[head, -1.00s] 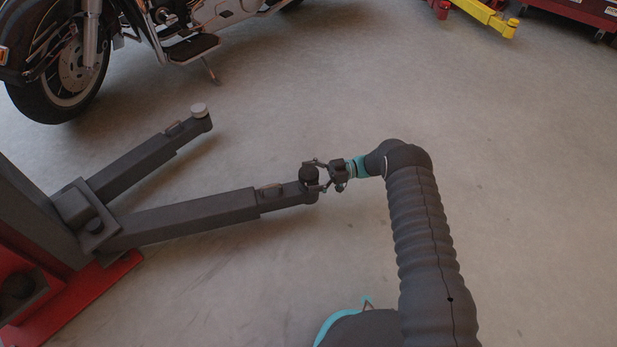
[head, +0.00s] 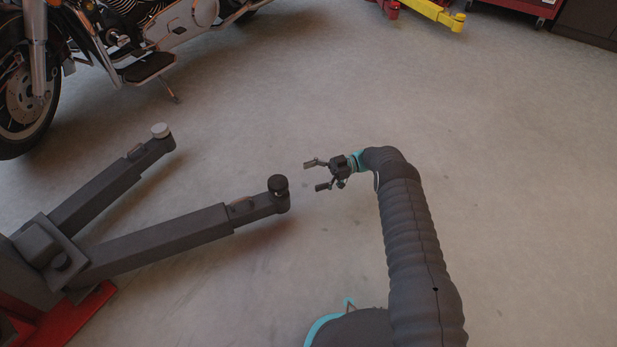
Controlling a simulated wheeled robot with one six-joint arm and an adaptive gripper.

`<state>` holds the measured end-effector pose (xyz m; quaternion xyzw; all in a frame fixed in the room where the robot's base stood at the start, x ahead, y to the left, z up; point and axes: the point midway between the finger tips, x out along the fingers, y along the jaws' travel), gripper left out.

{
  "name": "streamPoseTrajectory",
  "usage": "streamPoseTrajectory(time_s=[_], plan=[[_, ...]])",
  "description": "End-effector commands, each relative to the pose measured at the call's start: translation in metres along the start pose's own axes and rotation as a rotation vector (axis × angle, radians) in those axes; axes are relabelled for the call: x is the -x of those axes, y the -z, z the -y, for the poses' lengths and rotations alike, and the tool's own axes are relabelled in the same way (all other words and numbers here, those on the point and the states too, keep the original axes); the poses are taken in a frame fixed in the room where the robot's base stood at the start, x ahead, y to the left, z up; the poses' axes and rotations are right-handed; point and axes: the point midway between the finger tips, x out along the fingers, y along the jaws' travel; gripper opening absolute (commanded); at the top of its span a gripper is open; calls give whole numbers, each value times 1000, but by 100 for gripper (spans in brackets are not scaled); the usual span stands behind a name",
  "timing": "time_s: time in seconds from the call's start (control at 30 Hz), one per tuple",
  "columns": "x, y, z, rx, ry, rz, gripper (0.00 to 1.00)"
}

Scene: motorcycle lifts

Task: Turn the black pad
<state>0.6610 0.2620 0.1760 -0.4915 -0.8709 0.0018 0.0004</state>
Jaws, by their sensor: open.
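The black pad (head: 278,184) is a short round dark disc on top of the end of the nearer grey lift arm (head: 180,238). My gripper (head: 312,175) is open and empty, with its two fingers spread and pointing left toward the pad. It is apart from the pad, a short gap to the right of it. The pad's whole near side shows and nothing covers it.
A second grey lift arm (head: 105,190) with a pale pad (head: 160,131) lies further back. A motorcycle (head: 130,45) stands at the upper left. A yellow lift arm (head: 433,12) is at the far back. The floor to the right is clear.

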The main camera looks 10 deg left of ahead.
Motion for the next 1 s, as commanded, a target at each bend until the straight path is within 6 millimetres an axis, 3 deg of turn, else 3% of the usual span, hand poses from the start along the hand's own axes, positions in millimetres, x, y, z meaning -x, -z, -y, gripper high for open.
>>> streamPoseTrajectory(time_s=[0.27, 0.47, 0.73, 1.0], plan=[[-5, 2, 0, 5, -12, -24, 95], [-37, 15, 3, 29, -131, -189, 95], [-75, 29, 14, 52, -463, -377, 95], [-90, 26, 45, 37, -851, -352, 95]])
